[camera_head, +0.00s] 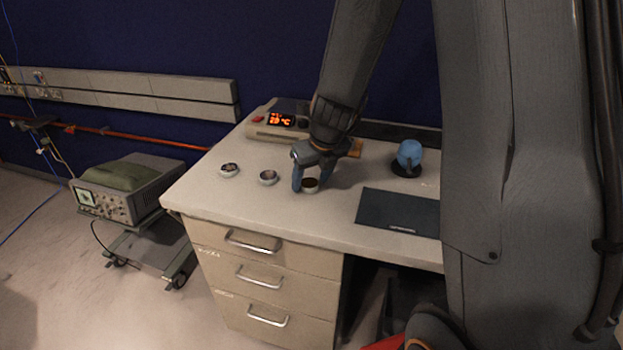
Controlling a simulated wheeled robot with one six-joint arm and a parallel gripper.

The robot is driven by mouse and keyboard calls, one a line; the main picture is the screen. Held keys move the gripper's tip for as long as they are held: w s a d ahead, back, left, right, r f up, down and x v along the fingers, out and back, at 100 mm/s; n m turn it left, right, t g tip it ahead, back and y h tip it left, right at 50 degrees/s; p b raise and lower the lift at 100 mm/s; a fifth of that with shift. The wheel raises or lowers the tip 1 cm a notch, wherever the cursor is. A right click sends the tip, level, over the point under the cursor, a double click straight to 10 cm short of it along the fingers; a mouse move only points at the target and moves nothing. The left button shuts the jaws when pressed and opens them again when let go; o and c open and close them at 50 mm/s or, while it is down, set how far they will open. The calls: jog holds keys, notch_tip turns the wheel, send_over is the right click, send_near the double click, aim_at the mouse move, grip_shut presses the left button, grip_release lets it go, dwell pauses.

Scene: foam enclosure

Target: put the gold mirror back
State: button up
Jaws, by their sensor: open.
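Three small round pieces with pale rims stand in a row on the desk (330,228). The left one (229,170) and the middle one (268,177) have dark reddish tops. The right one (310,185) has a dark brown top and stands between the fingers of my gripper (311,188). My gripper points down, open, with a finger on each side of this piece. I cannot tell if the fingers touch it. Which piece is the gold mirror is not clear at this size.
A device with an orange lit display (281,120) stands at the back of the desk. A dark flat panel (398,211) lies at front right, with a blue rounded object (409,154) behind it. An oscilloscope (130,188) sits on a cart at left. My arm hides the right side.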

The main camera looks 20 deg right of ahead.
jog(key=a+p+v, duration=0.1)
jog(key=p+v, duration=0.1)
jog(key=v, duration=0.9)
jog(key=s+f+n+g, duration=0.1)
jog(key=s+n, duration=0.7)
jog(key=n, duration=0.9)
jog(key=s+f+n+g, duration=0.1)
jog(key=s+f+n, duration=0.2)
jog(key=s+n, duration=0.4)
jog(key=n, duration=0.9)
jog(key=shift+s+n+g+h, duration=0.4)
jog(key=shift+f, duration=0.4)
